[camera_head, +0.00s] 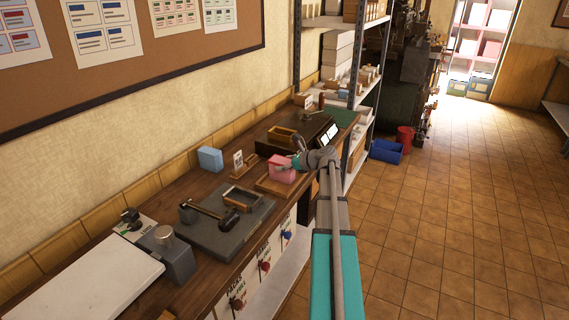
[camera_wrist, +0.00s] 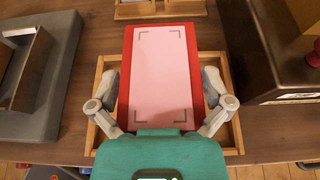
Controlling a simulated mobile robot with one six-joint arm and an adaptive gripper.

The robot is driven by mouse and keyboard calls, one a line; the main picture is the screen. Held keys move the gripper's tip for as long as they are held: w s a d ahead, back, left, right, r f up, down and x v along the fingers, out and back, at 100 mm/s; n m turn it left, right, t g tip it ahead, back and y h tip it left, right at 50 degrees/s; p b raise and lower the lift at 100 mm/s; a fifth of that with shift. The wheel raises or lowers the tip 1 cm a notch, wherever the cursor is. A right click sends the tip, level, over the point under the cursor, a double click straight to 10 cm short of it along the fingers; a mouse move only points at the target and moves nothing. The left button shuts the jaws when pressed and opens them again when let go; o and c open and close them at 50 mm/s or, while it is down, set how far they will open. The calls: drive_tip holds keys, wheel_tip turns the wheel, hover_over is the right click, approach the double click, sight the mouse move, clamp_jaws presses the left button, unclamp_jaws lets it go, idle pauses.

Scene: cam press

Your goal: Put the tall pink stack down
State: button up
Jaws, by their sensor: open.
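The tall pink stack (camera_head: 282,169) stands on the bench at a shallow wooden tray (camera_head: 270,187). In the wrist view the pink stack (camera_wrist: 160,80) shows a pale pink top with dark corner marks and red sides, and it stands upright within the tray's rim (camera_wrist: 233,143). My gripper (camera_wrist: 160,88) is open, with one finger on the left and one on the right of the stack. Slim gaps seem to show beside the fingers, but contact is hard to tell. The stack's underside is hidden. In the head view my gripper (camera_head: 297,158) is at the stack's right side.
A grey press plate (camera_head: 225,232) with a black-handled lever and wooden frame lies to the left. A blue block (camera_head: 210,159) stands behind it. A dark machine (camera_head: 290,130) with a wooden tray is beyond the stack. A white board (camera_head: 85,285) lies at the near end.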

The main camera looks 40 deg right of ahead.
drive_tip(key=shift+r, duration=0.2)
drive_tip(key=p+v, duration=0.4)
drive_tip(key=v, duration=0.8)
drive_tip(key=shift+p, duration=0.4)
drive_tip(key=shift+s, duration=0.1)
idle(1.3)
drive_tip(key=shift+f, duration=0.1)
